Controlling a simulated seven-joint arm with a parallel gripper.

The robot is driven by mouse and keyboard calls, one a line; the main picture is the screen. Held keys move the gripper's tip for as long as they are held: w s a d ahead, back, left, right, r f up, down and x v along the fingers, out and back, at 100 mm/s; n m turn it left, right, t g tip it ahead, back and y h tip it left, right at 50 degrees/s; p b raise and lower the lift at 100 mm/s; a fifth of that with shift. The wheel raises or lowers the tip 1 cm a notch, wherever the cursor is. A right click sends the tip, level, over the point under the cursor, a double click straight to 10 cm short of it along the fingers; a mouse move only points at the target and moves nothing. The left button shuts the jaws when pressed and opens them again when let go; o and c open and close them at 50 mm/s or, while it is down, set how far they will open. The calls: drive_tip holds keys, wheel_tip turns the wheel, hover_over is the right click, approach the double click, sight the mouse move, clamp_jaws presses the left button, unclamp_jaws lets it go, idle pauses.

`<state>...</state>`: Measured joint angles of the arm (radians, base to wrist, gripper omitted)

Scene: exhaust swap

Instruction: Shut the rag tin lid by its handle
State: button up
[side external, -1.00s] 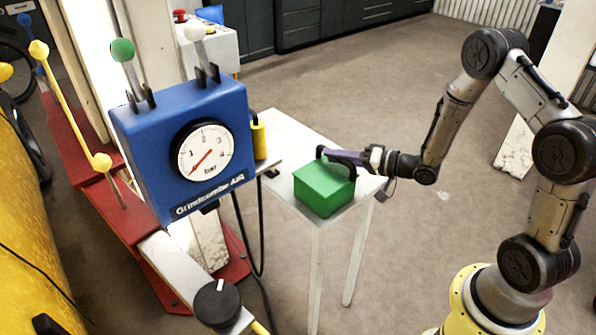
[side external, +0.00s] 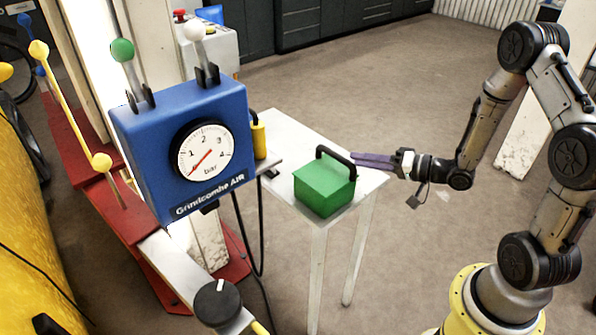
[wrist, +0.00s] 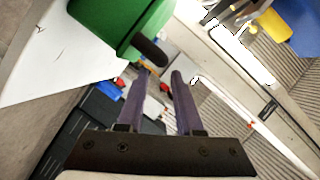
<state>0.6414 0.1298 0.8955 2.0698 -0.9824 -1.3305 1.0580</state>
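The green rag tin (side external: 325,188) sits on the small white table, and its lid looks shut, with no gap that I can see. Its black handle (side external: 334,161) arches over the top of the tin. My gripper (side external: 353,159), with purple fingers, is level with the handle, just right of it in the side view. In the wrist view the two fingers (wrist: 159,73) are apart with nothing between them. The tin's green side (wrist: 112,22) and the dark handle end (wrist: 150,50) show just beyond the fingertips there.
The white table (side external: 285,143) has bare top behind the tin. A blue gauge box (side external: 190,150) stands to the left, with a yellow cylinder (side external: 259,140) beside it. The floor (side external: 420,95) right of the table is open.

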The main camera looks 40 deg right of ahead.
drive_tip(key=v, duration=0.6)
drive_tip(key=shift+s, duration=0.3)
drive_tip(key=shift+r, duration=0.1)
wheel_tip(320, 180, up, 5)
idle(0.7)
